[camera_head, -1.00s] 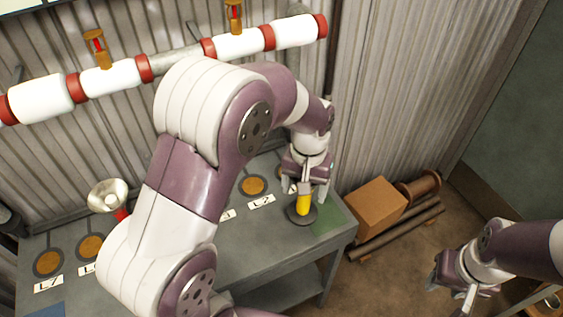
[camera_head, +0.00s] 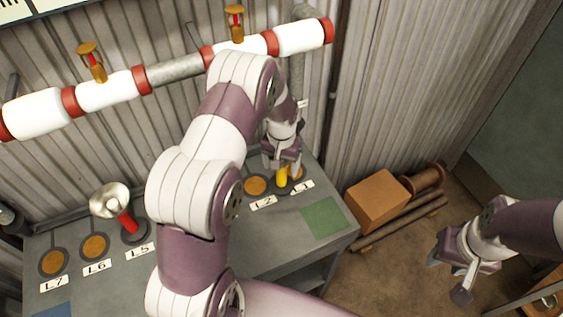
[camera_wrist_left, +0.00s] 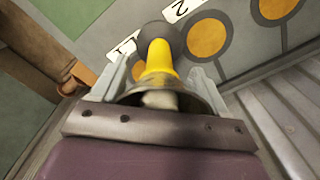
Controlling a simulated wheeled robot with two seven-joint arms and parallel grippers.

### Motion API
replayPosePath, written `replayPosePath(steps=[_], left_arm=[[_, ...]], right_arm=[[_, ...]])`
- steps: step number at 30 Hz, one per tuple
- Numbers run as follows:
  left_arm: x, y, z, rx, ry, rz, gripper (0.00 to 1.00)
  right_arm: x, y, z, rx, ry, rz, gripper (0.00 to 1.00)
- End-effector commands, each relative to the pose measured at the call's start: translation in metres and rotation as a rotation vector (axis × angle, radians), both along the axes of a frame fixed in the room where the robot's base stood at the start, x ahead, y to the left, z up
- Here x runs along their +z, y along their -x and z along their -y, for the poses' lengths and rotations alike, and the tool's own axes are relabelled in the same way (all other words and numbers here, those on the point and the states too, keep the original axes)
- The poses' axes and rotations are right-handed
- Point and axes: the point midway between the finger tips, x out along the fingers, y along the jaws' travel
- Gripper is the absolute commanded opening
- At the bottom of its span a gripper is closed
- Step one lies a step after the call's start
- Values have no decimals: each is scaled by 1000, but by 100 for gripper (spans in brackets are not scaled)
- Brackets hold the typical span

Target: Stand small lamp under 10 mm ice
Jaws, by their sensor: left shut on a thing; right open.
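The small lamp is yellow with a dark round base; its yellow body shows in the head view (camera_head: 282,179) and the left wrist view (camera_wrist_left: 160,57). My left gripper (camera_head: 284,166) is shut on it, at the right end of the bench (camera_head: 252,232). The lamp is over the place labelled L1 (camera_head: 297,187) and hides much of its orange disc; I cannot tell whether its base touches the bench. White ice sleeves (camera_head: 110,91) with red bands wrap the pipe (camera_head: 176,70) above. No thickness is readable. My right gripper (camera_head: 452,276) is open and empty, right of the bench.
A red lamp (camera_head: 126,221) with a wide reflector stands at L5. Orange discs, including L2 (camera_head: 256,185) and L6 (camera_head: 94,247), lie along the bench. A green patch (camera_head: 323,217) is bare. A cardboard box (camera_head: 377,201) and poles (camera_head: 401,229) lie on the floor at right.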

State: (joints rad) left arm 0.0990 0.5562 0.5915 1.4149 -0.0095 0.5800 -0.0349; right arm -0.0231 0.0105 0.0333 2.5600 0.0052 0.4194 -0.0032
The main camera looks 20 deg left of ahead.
Motion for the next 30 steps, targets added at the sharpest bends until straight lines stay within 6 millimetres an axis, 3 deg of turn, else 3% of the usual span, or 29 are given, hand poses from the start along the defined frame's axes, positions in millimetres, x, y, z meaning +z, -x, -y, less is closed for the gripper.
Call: replayPosePath(steps=[12, 13, 15, 23, 30], left_arm=[[-11, -1, 0, 0, 0, 4, 0], [-11, 0, 0, 0, 0, 2, 81], [-11, 0, 0, 0, 0, 2, 100], [-6, -1, 0, 0, 0, 3, 100], [39, -1, 1, 0, 0, 7, 100]], right_arm=[[1, 0, 0, 0, 0, 0, 43], [1, 0, 0, 0, 0, -1, 43], [2, 0, 0, 0, 0, 0, 43], [3, 0, 0, 0, 0, 0, 43], [-12, 0, 0, 0, 0, 0, 43]])
